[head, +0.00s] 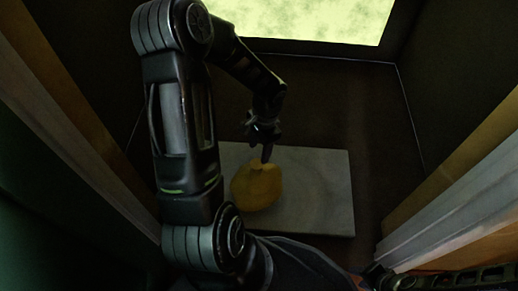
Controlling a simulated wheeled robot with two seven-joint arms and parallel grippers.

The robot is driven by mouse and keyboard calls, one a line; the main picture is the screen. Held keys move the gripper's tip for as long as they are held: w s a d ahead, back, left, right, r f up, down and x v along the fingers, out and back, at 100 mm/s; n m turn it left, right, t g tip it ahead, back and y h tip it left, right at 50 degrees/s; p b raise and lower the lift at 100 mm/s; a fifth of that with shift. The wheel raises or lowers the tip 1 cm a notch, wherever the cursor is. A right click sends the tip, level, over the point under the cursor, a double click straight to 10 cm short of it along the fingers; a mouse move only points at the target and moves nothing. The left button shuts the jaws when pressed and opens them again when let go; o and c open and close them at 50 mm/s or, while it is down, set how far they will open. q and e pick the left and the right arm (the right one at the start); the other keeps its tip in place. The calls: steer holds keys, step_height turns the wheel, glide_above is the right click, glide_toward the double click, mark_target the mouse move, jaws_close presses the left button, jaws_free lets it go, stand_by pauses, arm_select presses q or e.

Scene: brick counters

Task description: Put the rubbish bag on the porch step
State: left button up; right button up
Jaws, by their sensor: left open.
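The rubbish bag (257,188) is a rounded yellow sack with a gathered top. It appears to rest upright on the left part of a pale grey rectangular slab (325,190), which looks like the porch step. My left arm reaches in from the left and bends down over the bag. My left gripper (267,150) is open just above the bag's top. A fingertip is very near the top, and I cannot tell whether they touch. Part of my right arm shows at the lower right, but its gripper is not in view.
A door frame with pale trim (450,220) stands on the right, and a wooden frame edge (60,100) on the left. Dark walls close in the space. A bright greenish opening (310,20) is at the back. The slab's right half is bare.

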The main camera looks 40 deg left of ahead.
stand_by(0.6)
arm_select(q)
steer(key=s+d+f+n+t+h, duration=0.1)
steer(key=d+f, duration=0.3)
steer(key=d, duration=0.5)
steer(key=s+d+f+n+t+h, duration=0.1)
steer(key=s+d+f+n, duration=0.1)
steer(key=d, duration=0.7)
steer(key=s+d+f+n+h, duration=0.2)
steer(key=s+d+f, duration=0.2)
steer(key=d, duration=0.5)
steer(key=shift+s+d+f+n+t, duration=0.3)
steer(key=shift+s+d+f+t, duration=0.1)
steer(key=shift+f, duration=0.45)
step_height(320, 180, up, 32)
steer(key=s+d+p, duration=0.1)
steer(key=s+p, duration=0.1)
steer(key=p, duration=3)
steer(key=shift+s+d+r+g+h, duration=0.2)
steer(key=shift+d+g+h, duration=0.1)
steer(key=shift+d, duration=0.1)
arm_select(e)
step_height(320, 180, up, 32)
steer(key=s+a, duration=0.1)
steer(key=s, duration=0.1)
steer(key=shift+s+a+r+g, duration=0.2)
steer(key=shift+a+g, duration=0.1)
steer(key=shift+a, duration=0.1)
